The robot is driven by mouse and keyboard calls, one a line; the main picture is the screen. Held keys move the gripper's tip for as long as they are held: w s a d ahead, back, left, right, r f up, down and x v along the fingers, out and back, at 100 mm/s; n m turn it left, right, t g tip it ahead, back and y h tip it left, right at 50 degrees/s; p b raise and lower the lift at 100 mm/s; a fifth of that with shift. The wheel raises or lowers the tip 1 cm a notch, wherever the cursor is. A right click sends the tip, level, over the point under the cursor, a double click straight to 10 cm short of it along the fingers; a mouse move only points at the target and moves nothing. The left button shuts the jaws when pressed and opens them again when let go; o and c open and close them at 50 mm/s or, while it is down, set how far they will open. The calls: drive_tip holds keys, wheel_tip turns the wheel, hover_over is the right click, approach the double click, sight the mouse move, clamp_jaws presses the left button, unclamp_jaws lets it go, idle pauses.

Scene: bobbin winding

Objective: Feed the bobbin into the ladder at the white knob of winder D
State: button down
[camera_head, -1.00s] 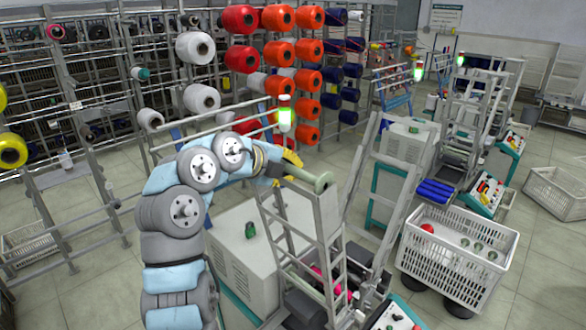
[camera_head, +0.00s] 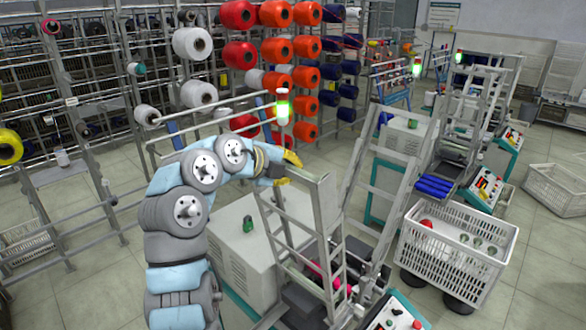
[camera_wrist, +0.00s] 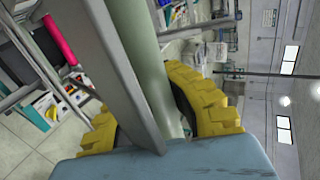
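My gripper (camera_head: 286,170), with yellow fingers, is at the top of the grey ladder (camera_head: 335,235) of the nearest winder. In the wrist view my gripper (camera_wrist: 155,115) is shut on the bobbin (camera_wrist: 152,60), a long pale green-grey tube. A grey ladder rail (camera_wrist: 105,60) crosses close in front of the bobbin and hides its left side and part of the left finger. In the head view the ladder top hides the bobbin. I cannot make out the white knob or a letter on the winder.
A pale cabinet (camera_head: 250,262) with a small green object (camera_head: 248,224) stands left of the ladder. A control panel (camera_head: 393,318) is at the bottom. A white crate (camera_head: 450,262) stands to the right. Other winders and a yarn rack (camera_head: 220,100) are behind.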

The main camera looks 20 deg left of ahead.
drive_tip(key=shift+w+d+f+b, duration=0.1)
drive_tip(key=shift+w+f+b, duration=0.05)
drive_tip(key=shift+f+b, duration=0.4)
drive_tip(key=shift+w+d+f+b, duration=0.1)
drive_tip(key=shift+f+b, duration=0.2)
drive_tip(key=shift+f, duration=0.4)
wheel_tip(320, 180, down, 6)
drive_tip(key=w+b, duration=0.1)
drive_tip(key=b, duration=0.3)
drive_tip(key=shift+d, duration=0.15)
drive_tip(key=shift+w+b, duration=0.1)
drive_tip(key=shift+b, duration=0.25)
drive_tip(key=f+b, duration=0.1)
drive_tip(key=f, duration=0.1)
drive_tip(key=f+b, duration=0.2)
drive_tip(key=shift+w+d, duration=0.2)
drive_tip(key=shift+w, duration=0.2)
idle(0.4)
idle(0.4)
drive_tip(key=c, duration=0.8)
unclamp_jaws()
drive_tip(key=shift+c, duration=0.2)
